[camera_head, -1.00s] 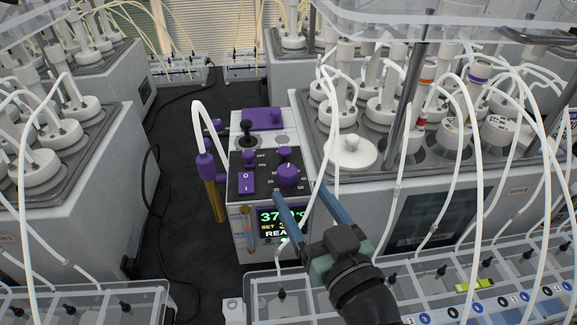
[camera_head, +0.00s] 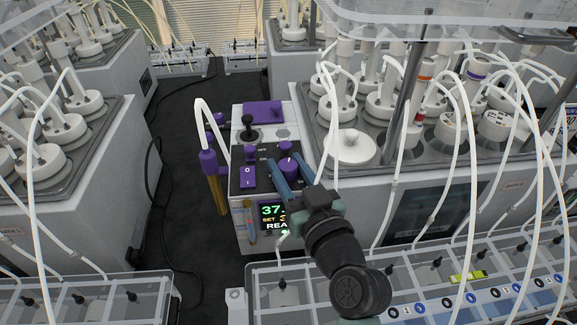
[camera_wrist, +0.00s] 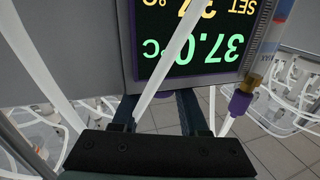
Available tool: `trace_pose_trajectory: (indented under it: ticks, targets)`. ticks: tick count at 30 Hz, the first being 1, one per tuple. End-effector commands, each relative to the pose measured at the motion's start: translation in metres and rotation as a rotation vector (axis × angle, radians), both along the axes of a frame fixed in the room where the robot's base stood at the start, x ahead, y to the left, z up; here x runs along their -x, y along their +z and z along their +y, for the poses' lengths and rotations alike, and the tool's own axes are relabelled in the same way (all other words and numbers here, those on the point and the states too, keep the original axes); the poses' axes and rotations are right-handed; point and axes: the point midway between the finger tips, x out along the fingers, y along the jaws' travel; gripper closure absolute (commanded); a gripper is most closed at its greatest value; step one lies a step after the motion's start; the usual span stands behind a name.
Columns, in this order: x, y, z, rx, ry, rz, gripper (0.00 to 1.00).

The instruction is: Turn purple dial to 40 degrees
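The purple dial (camera_head: 289,167) with a white mark sits on the dark top panel of the white heater unit (camera_head: 242,222). Tick numbers around it are too small or covered to read. My gripper (camera_head: 284,159) has its two blue fingers apart, one on each side of the dial in the head view. I cannot tell whether they touch it. In the wrist view the fingers (camera_wrist: 157,112) are also apart. The unit's display (camera_wrist: 195,40) shows upside down there, reading 37.0°C, with a SET line partly cut off. My gripper covers part of the display in the head view.
Left of the dial are a purple 0/I rocker switch (camera_head: 248,178) and a black knob (camera_head: 248,127). A purple-topped tube fitting (camera_head: 209,162) stands at the unit's left side. White hoses (camera_head: 329,120) hang close to my gripper on the right. A reactor bath (camera_head: 357,172) borders the right.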

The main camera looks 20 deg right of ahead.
Motion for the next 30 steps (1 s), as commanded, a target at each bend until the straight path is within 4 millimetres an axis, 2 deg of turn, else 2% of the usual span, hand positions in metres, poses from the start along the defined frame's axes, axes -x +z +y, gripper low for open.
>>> trace_pose_trajectory:
  ticks: [1, 5, 6, 12, 30]
  targets:
    - [0.0001, 0.0, 0.0001, 0.0, 0.0, 0.0, 0.75]
    - [0.0002, 0.0, 0.0001, -0.001, 0.0, 0.0, 0.99]
    - [0.0002, 0.0, 0.0001, -0.001, 0.0, 0.0, 1.0]
    - [-0.0002, 0.001, 0.0007, -0.005, -0.019, 0.004, 1.0]
    - [-0.0034, 0.0048, -0.0053, -0.014, -0.261, 0.01, 1.0]
